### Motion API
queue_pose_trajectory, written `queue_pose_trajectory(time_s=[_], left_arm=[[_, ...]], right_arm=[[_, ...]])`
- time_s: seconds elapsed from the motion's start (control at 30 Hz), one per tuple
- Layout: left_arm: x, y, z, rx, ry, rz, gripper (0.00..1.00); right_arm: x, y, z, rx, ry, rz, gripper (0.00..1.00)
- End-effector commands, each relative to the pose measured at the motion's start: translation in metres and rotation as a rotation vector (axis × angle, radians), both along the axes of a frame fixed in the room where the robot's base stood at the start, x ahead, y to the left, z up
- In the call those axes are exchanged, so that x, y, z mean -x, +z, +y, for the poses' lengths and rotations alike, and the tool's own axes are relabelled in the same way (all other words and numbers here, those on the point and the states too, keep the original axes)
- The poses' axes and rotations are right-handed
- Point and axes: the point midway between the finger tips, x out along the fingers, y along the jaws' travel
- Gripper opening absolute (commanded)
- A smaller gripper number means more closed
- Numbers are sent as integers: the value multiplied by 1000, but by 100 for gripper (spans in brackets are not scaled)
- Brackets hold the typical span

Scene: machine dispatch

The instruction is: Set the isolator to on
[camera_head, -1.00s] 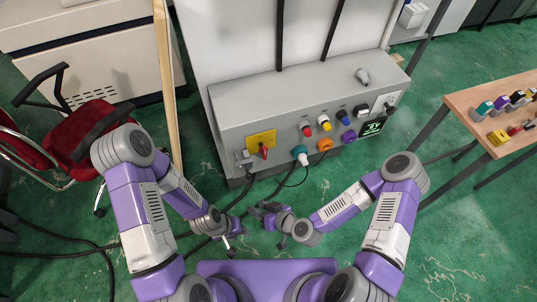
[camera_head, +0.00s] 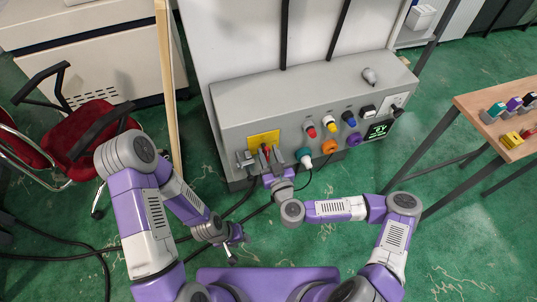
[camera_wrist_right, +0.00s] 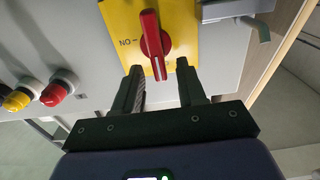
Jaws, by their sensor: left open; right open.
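The isolator is a yellow plate (camera_head: 262,138) with a red rotary handle (camera_wrist_right: 154,42) on the front of the grey machine box. In the right wrist view the handle stands nearly upright in the picture, and the plate's "ON" mark appears upside down to its left. My right gripper (camera_wrist_right: 165,85) is open, its fingers on either side of the handle's near end, apart from it as far as I can see. In the head view this gripper (camera_head: 275,158) partly covers the handle. My left gripper (camera_head: 232,245) is open and empty, low over the floor.
Red, yellow and blue buttons (camera_head: 330,123) and teal, orange and purple connectors (camera_head: 326,146) are right of the isolator. A metal latch (camera_head: 246,159) is just left of it. Cables (camera_head: 245,205) hang below. A wooden table (camera_head: 500,105) stands right and a red chair (camera_head: 80,130) left.

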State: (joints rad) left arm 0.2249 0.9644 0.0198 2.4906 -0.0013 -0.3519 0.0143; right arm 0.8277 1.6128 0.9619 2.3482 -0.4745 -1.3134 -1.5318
Motion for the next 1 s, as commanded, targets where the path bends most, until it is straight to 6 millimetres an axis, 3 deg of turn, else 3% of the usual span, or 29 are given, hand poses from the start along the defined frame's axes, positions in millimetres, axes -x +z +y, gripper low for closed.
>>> queue_pose_trajectory(time_s=[0.3,0.6,1.0], left_arm=[[0,-1,0,0,0,0,43],[0,-1,0,0,0,0,43],[0,5,0,0,0,0,43]], right_arm=[[-4,0,2,0,1,1,40],[-4,0,2,0,2,1,0],[-4,0,0,-37,2,19,0]])
